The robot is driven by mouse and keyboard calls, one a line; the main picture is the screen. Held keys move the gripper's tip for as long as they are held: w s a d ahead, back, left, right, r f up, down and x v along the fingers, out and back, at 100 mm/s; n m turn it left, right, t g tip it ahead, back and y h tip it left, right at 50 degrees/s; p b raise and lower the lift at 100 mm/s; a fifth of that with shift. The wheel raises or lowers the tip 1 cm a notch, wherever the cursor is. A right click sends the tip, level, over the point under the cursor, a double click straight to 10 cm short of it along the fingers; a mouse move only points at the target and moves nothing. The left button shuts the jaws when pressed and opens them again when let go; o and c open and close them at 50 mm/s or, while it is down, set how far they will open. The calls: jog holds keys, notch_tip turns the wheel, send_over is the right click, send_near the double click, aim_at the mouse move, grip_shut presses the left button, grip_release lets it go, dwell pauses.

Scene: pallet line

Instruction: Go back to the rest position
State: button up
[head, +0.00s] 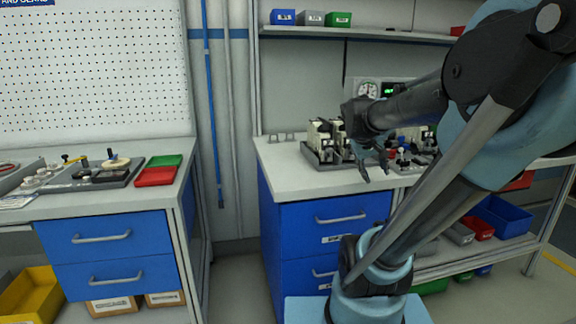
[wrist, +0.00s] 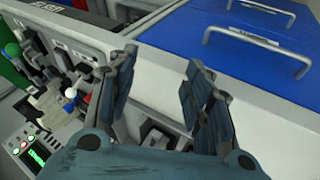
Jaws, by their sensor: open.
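My gripper (head: 375,168) hangs from my arm over the right-hand workbench in the head view, near the bench's front edge. In the wrist view my gripper (wrist: 162,80) shows two dark, ridged fingers standing well apart with nothing between them. The workbench top (head: 285,165) is pale, with blue drawers (head: 325,215) below it. Part of the bench behind the gripper and arm is hidden.
A grey tray with upright parts (head: 322,150) stands on the bench just left of my gripper. Another bench (head: 100,205) at left holds red (head: 155,177) and green bins. A shelf (head: 350,33) runs above. Floor shows between the benches.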

jog(key=s+a+f+g+y, duration=0.1)
jog(key=s+a+f+y, duration=0.1)
jog(key=s+a+f, duration=0.2)
jog(key=s+a+f+m+g+y, duration=0.1)
jog(key=s+a+f, duration=0.4)
jog(key=s+f, duration=0.5)
jog(key=s+y, duration=0.1)
jog(key=s, duration=0.1)
jog(key=shift+s+a+f+y, duration=0.2)
jog(key=shift+s+y, duration=0.15)
jog(key=shift+y, duration=0.05)
jog(key=shift+w+f, duration=0.2)
jog(key=shift+w, duration=0.3)
